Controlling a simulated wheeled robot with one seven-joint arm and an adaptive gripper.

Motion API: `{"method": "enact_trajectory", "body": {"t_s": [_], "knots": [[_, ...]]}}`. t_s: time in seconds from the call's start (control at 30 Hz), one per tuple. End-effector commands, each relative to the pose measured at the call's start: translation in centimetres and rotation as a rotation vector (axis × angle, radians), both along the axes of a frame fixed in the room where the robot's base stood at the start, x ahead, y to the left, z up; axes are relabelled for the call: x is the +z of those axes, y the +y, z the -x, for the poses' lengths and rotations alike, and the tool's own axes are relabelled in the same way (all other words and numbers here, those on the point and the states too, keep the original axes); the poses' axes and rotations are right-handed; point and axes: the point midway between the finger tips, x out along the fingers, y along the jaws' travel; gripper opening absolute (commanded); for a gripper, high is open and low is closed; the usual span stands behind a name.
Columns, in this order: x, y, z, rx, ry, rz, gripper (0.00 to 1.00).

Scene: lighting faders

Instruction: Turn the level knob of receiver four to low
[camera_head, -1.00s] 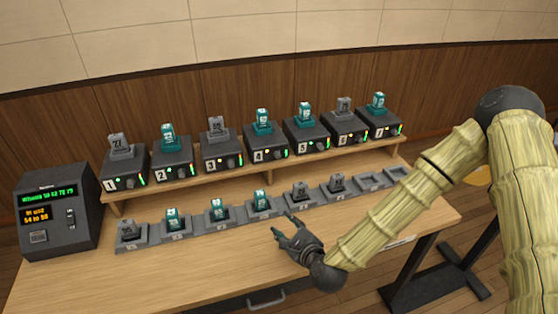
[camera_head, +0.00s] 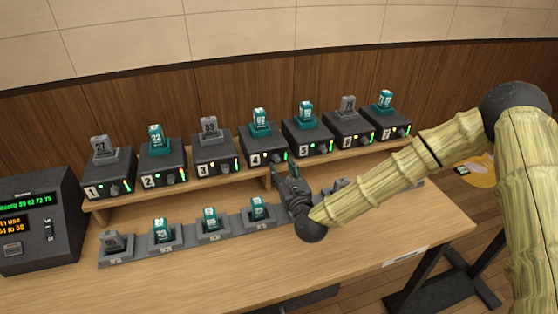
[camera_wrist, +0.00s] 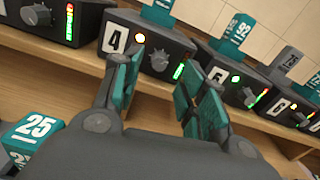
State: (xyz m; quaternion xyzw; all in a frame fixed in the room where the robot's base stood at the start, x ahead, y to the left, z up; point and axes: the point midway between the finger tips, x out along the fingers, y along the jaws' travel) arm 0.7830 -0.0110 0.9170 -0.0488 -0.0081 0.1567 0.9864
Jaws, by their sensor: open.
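Receiver four (camera_head: 262,143) is a dark box labelled 4 on the raised shelf, with a teal numbered pack standing on top. Its level knob (camera_wrist: 159,60) shows on the front face in the wrist view, between a lit amber lamp and a green level meter. My gripper (camera_head: 284,175) is in front of and a little below receiver four. In the wrist view its two teal-padded fingers (camera_wrist: 160,80) are spread apart, with the knob beyond the gap between them. The fingers appear empty. Whether they touch the knob is not clear.
Receiver three (camera_head: 213,153) and receiver five (camera_head: 307,135) stand close on either side. The shelf edge (camera_head: 190,192) runs below the receivers. Grey charging cradles with packs, such as this teal one (camera_head: 258,208), line the table in front. A display box (camera_head: 35,228) stands at the left.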

Motion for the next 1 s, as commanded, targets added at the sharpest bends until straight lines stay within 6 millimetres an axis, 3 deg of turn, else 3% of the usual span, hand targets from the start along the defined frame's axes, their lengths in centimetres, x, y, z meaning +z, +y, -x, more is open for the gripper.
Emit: {"method": "enact_trajectory", "body": {"t_s": [0.3,0.7,0.77,0.93,1.0], "knots": [[0.1,1.1,-3.5,0.0,-0.001,0.002,0.41],[0.0,1.2,-4.1,-0.001,0.001,0.001,0.41],[0.0,1.2,-4.1,-0.001,0.001,0.001,0.34],[0.0,1.2,-4.1,-0.001,0.001,0.001,0.03],[0.0,1.2,-4.1,-0.001,0.001,0.001,0.0]]}}
